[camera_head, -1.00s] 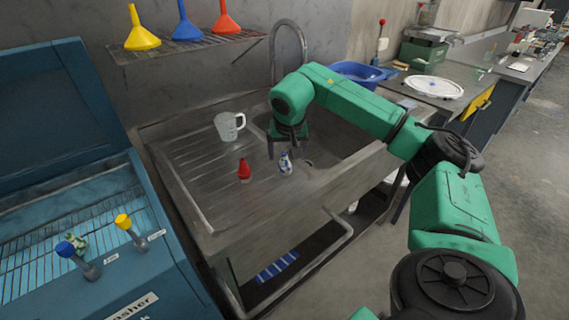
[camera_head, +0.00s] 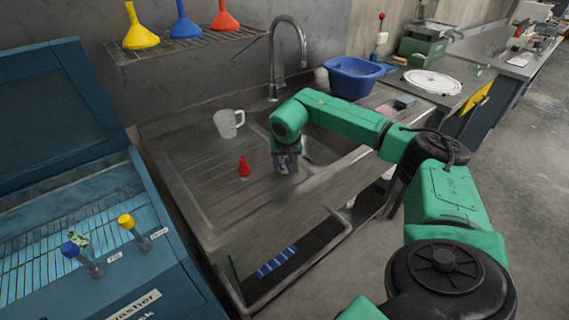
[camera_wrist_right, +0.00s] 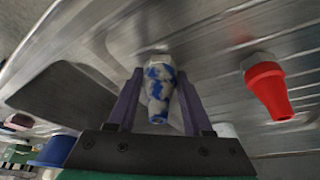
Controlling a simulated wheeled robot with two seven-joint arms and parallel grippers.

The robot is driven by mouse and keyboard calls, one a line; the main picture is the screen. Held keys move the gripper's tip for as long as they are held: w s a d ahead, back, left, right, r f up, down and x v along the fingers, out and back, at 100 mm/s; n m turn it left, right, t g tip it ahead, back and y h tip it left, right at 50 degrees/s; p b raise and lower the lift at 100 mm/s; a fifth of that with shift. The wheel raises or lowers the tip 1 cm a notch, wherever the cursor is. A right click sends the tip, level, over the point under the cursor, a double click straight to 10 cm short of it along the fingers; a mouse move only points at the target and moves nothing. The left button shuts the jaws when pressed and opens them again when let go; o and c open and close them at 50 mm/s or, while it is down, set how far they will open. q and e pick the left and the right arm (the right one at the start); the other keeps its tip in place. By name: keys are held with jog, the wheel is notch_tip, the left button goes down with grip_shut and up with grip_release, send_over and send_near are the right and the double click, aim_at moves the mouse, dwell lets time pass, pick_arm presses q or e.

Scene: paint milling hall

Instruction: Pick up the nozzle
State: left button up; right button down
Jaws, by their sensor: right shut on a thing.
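A blue-and-white mottled nozzle (camera_wrist_right: 158,92) stands between the two fingers of my right gripper (camera_wrist_right: 160,80) in the right wrist view. My right gripper is shut on it. In the head view my right gripper (camera_head: 285,165) points down at the drainboard of the steel sink, and the nozzle is mostly hidden by it. A red nozzle-like piece (camera_head: 244,167) stands on the drainboard just left of the gripper; it also shows in the right wrist view (camera_wrist_right: 268,90). My left gripper is not in view.
A clear measuring jug (camera_head: 228,123) stands behind the red piece. The tap (camera_head: 275,60) rises behind the sink basin. A blue tub (camera_head: 352,77) stands at the right. A blue washer cabinet (camera_head: 150,285) with an open lid is at the left. Funnels sit on a wall shelf (camera_head: 190,47).

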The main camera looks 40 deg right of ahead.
notch_tip(320, 180, up, 20)
dwell(0.3)
